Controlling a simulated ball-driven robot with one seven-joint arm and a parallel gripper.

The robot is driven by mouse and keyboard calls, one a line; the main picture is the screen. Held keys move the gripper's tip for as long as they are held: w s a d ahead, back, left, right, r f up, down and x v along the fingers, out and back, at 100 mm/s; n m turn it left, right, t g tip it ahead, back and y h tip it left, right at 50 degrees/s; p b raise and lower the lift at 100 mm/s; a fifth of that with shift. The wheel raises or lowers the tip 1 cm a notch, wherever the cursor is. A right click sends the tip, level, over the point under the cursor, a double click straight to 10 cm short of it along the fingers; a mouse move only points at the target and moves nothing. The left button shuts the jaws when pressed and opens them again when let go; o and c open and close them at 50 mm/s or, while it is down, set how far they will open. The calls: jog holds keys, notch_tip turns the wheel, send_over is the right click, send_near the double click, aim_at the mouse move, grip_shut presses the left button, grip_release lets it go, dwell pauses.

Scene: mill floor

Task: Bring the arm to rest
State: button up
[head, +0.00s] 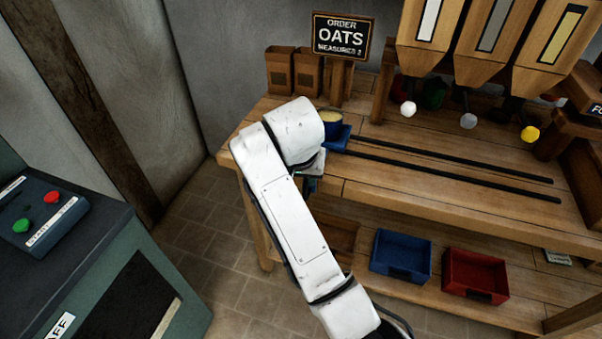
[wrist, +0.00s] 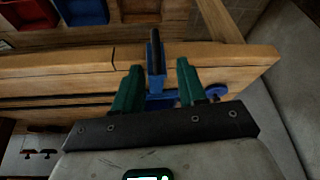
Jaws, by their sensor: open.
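My arm (head: 295,215) reaches from the bottom of the head view up to the left end of the wooden bench (head: 430,185). My gripper (wrist: 159,66) shows in the wrist view with its two green fingers apart. An upright blue handle (wrist: 155,52) stands between the fingers, with gaps visible on both sides. In the head view the gripper is mostly hidden behind my arm. A blue carriage (head: 341,140) sits at the left end of the dark rails, holding a blue cup (head: 333,120) with pale contents, partly hidden by my arm.
A sign (head: 341,36) reads OATS, measures 2. Wooden hoppers (head: 481,50) with coloured knobs hang at the right. A blue bin (head: 401,254) and a red bin (head: 474,275) stand on the lower shelf. A green machine (head: 80,260) with buttons is at the left; floor lies between.

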jog(key=s+d+f+g, duration=0.2)
jog(key=s+d+f, duration=1.3)
jog(key=s+d, duration=0.25)
jog(key=s+d+f, duration=0.1)
jog(key=s+d, duration=0.5)
jog(key=s, duration=0.5)
jog(key=s+d+g, duration=0.1)
jog(key=s+d, duration=0.5)
jog(key=s, duration=0.5)
jog(key=shift+s+f+n+g, duration=0.3)
jog(key=shift+s+f, duration=0.05)
jog(key=shift+f, duration=0.05)
